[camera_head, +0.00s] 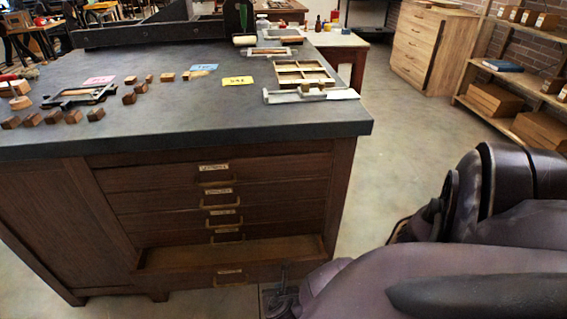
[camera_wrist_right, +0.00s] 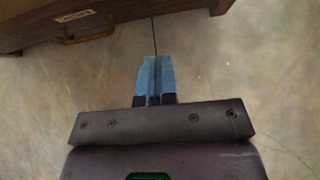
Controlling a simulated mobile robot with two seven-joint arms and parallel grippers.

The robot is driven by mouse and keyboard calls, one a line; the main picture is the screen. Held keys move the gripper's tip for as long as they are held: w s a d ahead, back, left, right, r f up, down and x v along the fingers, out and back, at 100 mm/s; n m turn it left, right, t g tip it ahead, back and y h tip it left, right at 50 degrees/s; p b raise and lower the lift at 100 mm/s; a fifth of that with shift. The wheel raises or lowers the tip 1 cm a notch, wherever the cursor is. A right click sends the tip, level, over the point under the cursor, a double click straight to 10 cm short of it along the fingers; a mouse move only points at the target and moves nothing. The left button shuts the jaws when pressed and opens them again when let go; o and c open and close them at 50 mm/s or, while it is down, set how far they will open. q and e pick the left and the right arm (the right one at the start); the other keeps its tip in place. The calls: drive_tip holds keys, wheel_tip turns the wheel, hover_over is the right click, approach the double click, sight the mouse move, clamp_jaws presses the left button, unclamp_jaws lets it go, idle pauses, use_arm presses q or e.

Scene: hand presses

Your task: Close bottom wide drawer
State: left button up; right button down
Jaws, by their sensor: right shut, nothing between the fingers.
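The bottom wide drawer (camera_head: 229,274) is pulled out from the dark wooden cabinet (camera_head: 90,210), and its open inside shows from above. It has a label and a brass handle on its front. In the right wrist view the drawer front (camera_wrist_right: 27,30) crosses the top left, with its handle (camera_wrist_right: 90,36). My right gripper (camera_head: 283,275) is just in front of the drawer's right end. In the right wrist view, its blue fingertips (camera_wrist_right: 154,64) are together and empty, over the floor, to the right of the handle. Contact with the drawer is not visible. My left gripper is not in view.
Several drawers above (camera_head: 215,180) look shut. The dark worktop (camera_head: 200,115) overhangs them and carries small wooden blocks, frames and coloured cards. Open floor (camera_head: 405,150) lies right of the cabinet. A light wooden chest (camera_head: 430,45) and shelves stand behind.

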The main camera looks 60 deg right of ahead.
sight(275, 266)
drive_tip(key=b+x, duration=0.1)
drive_tip(key=x, duration=0.3)
drive_tip(key=b+x, duration=0.2)
drive_tip(key=x, duration=0.1)
drive_tip(key=d+r+b+x, duration=0.1)
drive_tip(key=x, duration=0.3)
drive_tip(key=shift+w+d+f+b, duration=0.2)
drive_tip(key=shift+w+b, duration=0.1)
drive_tip(key=shift+b, duration=0.1)
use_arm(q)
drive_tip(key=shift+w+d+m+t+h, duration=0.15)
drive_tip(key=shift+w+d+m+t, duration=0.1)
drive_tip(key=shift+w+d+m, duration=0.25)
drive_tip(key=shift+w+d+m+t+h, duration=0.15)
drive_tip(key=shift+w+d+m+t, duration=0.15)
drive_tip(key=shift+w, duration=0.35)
use_arm(e)
drive_tip(key=shift+w+d+r, duration=0.2)
drive_tip(key=shift+w+d, duration=0.3)
drive_tip(key=shift+w, duration=0.1)
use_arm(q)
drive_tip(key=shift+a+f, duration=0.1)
